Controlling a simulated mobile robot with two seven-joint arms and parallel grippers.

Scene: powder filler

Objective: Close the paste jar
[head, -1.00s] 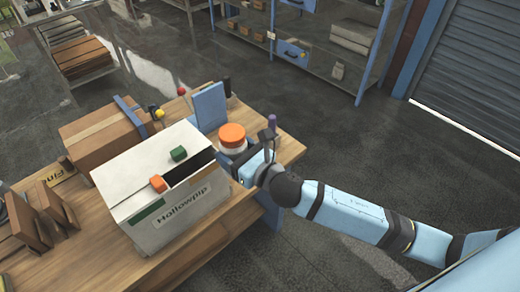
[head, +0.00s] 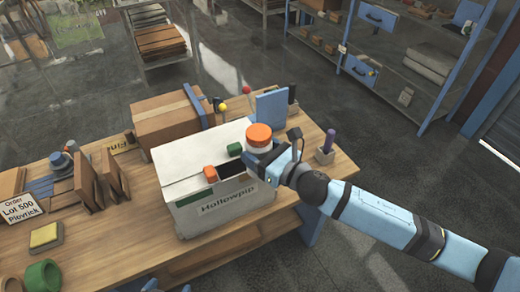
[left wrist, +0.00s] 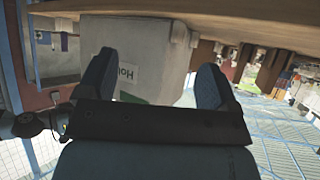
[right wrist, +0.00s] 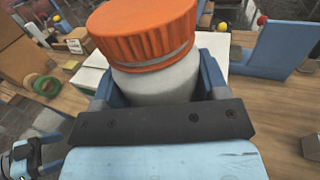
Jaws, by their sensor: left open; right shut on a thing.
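The paste jar is a white jar (head: 259,147) with a ribbed orange lid (head: 259,132). It also shows large in the right wrist view (right wrist: 155,85), with the orange lid (right wrist: 145,30) on top and a grey band below it. I cannot tell whether the lid is screwed tight. My right gripper (right wrist: 158,88) is shut on the white body, below the lid. In the head view the jar appears by the back right corner of the white box.
The labelled white box (head: 220,200) stands on the wooden table (head: 130,235), with green and orange blocks on top. A brown carton (head: 165,120), a blue panel (head: 271,108) and a purple pen in a holder (head: 326,150) stand around it. The front left tabletop has some clear room.

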